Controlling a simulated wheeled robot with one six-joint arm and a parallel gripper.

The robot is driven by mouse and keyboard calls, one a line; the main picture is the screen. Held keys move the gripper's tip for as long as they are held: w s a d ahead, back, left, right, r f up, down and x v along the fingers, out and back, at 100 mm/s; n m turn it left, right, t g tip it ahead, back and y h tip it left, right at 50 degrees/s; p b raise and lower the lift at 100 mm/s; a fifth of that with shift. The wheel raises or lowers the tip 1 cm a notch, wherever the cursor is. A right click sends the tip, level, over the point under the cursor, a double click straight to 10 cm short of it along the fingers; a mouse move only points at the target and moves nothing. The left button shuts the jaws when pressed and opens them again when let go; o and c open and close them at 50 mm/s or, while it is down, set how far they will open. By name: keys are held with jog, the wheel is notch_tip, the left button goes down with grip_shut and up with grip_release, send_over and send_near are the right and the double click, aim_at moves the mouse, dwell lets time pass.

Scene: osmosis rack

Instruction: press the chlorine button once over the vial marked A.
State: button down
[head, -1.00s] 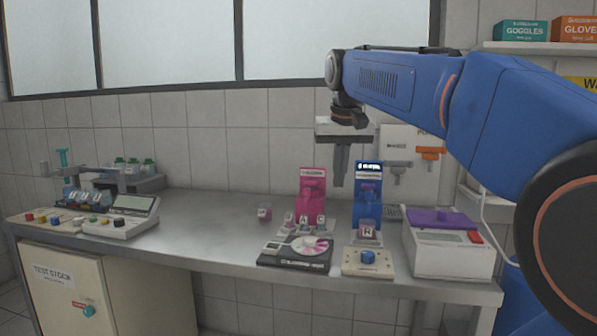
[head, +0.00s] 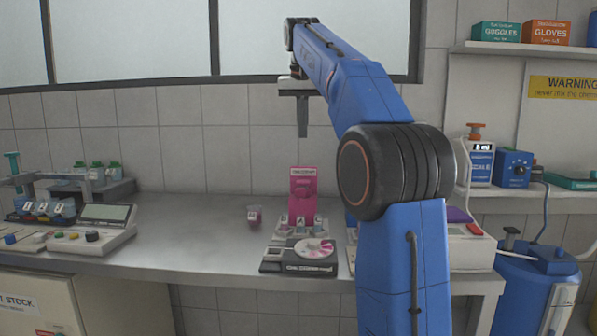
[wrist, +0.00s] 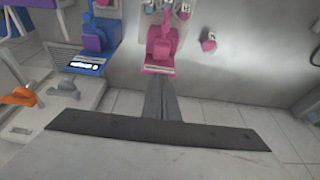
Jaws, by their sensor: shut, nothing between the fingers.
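The pink dispenser (head: 304,190), with a pale label on top too blurred to read surely, stands upright at the bench's back. A darker pink raised part on its front may be the chlorine button. Small vials (head: 300,221) stand in a row at its foot; the middle one seems to carry an A, but the letters are tiny. My gripper (head: 302,132) is shut and empty, pointing down, in the air above the dispenser and apart from it. In the wrist view my gripper's fingers (wrist: 160,88) overlap the picture of the pink dispenser's label edge (wrist: 160,48).
A black device with a pink-and-white disc (head: 313,250) lies in front of the vials. The blue dispenser (wrist: 95,40) stands beside the pink one, mostly hidden by my arm in the head view.

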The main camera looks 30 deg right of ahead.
dwell(0.3)
send_near(304, 181)
jog(key=x, duration=0.5)
jog(key=shift+w+d+f, duration=0.1)
jog(key=shift+w+d, duration=0.15)
jog(key=shift+w, duration=0.15)
jog(key=shift+f, duration=0.45)
